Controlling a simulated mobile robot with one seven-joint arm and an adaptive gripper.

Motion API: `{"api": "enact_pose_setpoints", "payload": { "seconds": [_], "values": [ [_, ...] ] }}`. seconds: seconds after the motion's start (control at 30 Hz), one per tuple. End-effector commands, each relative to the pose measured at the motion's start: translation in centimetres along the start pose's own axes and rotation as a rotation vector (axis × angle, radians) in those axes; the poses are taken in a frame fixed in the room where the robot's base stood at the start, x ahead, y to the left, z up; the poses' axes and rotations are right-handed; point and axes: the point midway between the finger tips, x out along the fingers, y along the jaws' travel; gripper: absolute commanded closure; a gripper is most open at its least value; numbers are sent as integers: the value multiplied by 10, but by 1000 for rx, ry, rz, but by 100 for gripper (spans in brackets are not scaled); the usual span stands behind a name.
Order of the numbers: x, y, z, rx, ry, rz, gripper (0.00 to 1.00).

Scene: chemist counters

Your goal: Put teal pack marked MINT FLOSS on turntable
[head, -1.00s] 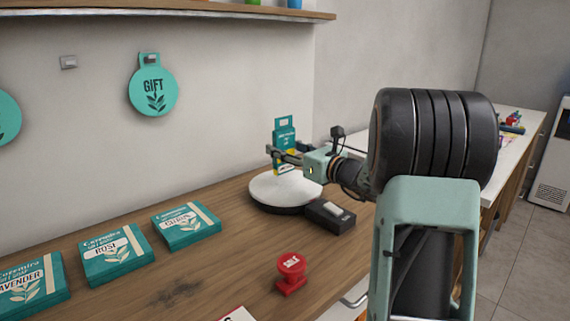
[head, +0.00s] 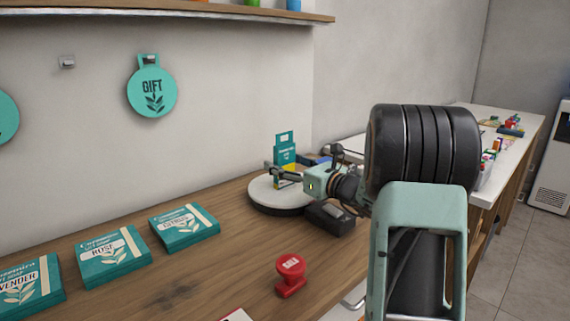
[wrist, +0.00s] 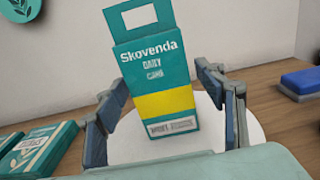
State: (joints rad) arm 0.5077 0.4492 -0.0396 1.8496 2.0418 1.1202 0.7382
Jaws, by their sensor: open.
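The teal pack (head: 285,150) with a yellow band and a hang tab stands upright over the white turntable (head: 264,195), and its base appears to rest on the plate. In the wrist view, the pack (wrist: 150,65) reads "Skovenda"; the small label at its bottom is too blurred to read surely. The white plate (wrist: 215,138) shows around and behind it. My gripper (head: 284,174) is open, with one finger on each side of the pack's lower part, and gaps show beside it in the wrist view (wrist: 165,108). In the head view my gripper partly hides the pack's lower part.
A dark box (head: 330,218) stands right against the turntable's front right. A red stamp (head: 290,275) is nearer on the counter. Teal soap packs (head: 184,228) lie in a row at left. A blue object (wrist: 300,82) lies right of the plate. The wooden counter between is mostly clear.

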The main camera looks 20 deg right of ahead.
Motion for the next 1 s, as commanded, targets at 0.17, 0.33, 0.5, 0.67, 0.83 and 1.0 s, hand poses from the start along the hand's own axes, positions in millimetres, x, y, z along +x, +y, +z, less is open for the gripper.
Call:
{"api": "enact_pose_setpoints", "payload": {
  "seconds": [0.17,0.33,0.5,0.67,0.83,1.0],
  "values": [
    [0,0,3,0,0,0,36],
    [-20,-2,4,1,0,-4,36],
    [-58,-1,5,0,0,-5,36],
    [-91,-1,4,1,0,-4,36],
    [-113,-1,3,1,1,-2,36],
    [-120,0,3,0,0,-1,36]
  ]
}}
